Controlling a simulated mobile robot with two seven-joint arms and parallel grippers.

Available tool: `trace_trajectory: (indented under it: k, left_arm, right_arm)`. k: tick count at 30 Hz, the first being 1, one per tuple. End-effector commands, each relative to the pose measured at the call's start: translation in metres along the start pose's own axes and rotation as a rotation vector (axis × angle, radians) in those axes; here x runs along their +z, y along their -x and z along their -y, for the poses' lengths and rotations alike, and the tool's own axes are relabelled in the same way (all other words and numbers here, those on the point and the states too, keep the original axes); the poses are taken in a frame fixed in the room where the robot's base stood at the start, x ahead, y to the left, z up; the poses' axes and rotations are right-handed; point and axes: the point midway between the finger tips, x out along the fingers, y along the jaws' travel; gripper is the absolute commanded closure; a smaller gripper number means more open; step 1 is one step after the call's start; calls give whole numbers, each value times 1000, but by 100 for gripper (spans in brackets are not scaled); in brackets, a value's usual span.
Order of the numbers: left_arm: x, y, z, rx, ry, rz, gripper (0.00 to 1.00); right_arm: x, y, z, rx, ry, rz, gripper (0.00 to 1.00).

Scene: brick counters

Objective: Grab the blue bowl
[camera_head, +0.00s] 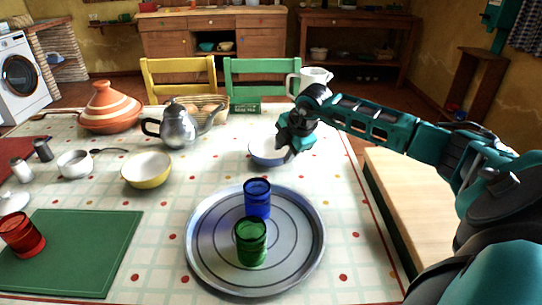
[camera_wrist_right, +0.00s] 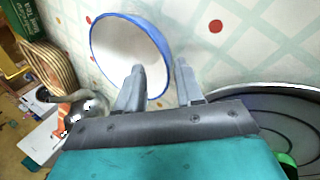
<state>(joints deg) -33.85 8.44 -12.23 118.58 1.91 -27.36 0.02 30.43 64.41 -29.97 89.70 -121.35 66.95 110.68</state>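The blue bowl (camera_head: 263,158), blue outside and white inside, stands on the tablecloth behind the round metal tray. My right gripper (camera_head: 289,155) is at its right side in the head view and covers part of its rim. In the right wrist view the bowl (camera_wrist_right: 125,45) is at upper left. The right gripper's fingers (camera_wrist_right: 160,66) are apart there, with the bowl's near rim showing between them and one finger overlapping the bowl. I cannot tell whether they touch it. My left gripper is not in view.
The metal tray (camera_head: 204,258) holds a blue glass (camera_head: 257,197) and a green glass (camera_head: 250,243). A yellow bowl (camera_head: 147,171) and a silver teapot (camera_head: 178,128) stand to the left.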

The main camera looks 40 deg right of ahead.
Motion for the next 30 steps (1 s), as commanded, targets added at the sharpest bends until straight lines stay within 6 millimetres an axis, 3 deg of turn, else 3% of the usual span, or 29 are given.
trace_trajectory:
  k: [7,16,27,30]
  left_arm:
    - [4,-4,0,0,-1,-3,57]
    - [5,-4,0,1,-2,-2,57]
    - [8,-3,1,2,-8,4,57]
    - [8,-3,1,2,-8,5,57]
  right_arm:
    - [-5,-37,5,0,-2,-3,64]
    - [-4,-42,5,0,1,-1,64]
    - [-4,-42,5,0,0,-1,98]
    - [-4,-42,5,-1,0,-2,100]
